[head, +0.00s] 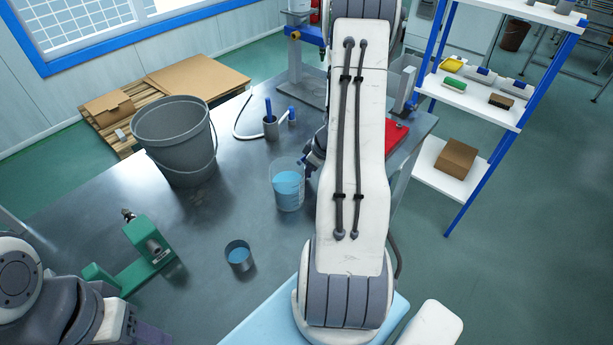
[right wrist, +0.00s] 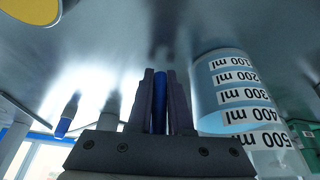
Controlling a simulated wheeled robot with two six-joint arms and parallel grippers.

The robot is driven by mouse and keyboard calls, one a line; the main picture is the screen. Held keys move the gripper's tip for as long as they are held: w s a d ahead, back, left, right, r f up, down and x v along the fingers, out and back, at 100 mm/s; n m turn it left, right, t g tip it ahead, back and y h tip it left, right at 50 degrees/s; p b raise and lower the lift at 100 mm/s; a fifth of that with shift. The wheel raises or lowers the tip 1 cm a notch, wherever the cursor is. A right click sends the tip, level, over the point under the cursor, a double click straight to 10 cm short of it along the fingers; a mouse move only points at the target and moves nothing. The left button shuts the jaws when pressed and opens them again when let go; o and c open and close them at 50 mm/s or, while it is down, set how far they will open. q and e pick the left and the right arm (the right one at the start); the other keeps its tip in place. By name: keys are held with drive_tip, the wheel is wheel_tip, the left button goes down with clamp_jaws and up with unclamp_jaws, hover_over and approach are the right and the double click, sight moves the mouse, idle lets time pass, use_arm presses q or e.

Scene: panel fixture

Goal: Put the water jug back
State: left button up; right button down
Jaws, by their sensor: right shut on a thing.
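The clear water jug (head: 288,188), with blue water in it, is upright over the metal table left of my right arm. In the right wrist view the jug (right wrist: 235,95) shows upside down with its ml marks, right of the fingers. My right gripper (right wrist: 160,75) is shut on the jug's blue handle (right wrist: 160,102). In the head view my arm mostly hides this gripper. I cannot tell whether the jug touches the table. A small cup (head: 239,256) with blue water stands nearer on the table.
A grey bucket (head: 175,140) stands at the table's left. A green clamp (head: 135,255) stands near front left. A grey holder (head: 271,128) with a blue-handled item stands behind the jug. A red case (head: 395,135) lies right of my arm. Bare table lies between bucket and cup.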

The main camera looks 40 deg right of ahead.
drive_tip(key=shift+r, duration=0.1)
drive_tip(key=c, duration=0.8)
unclamp_jaws()
drive_tip(key=shift+c, duration=0.2)
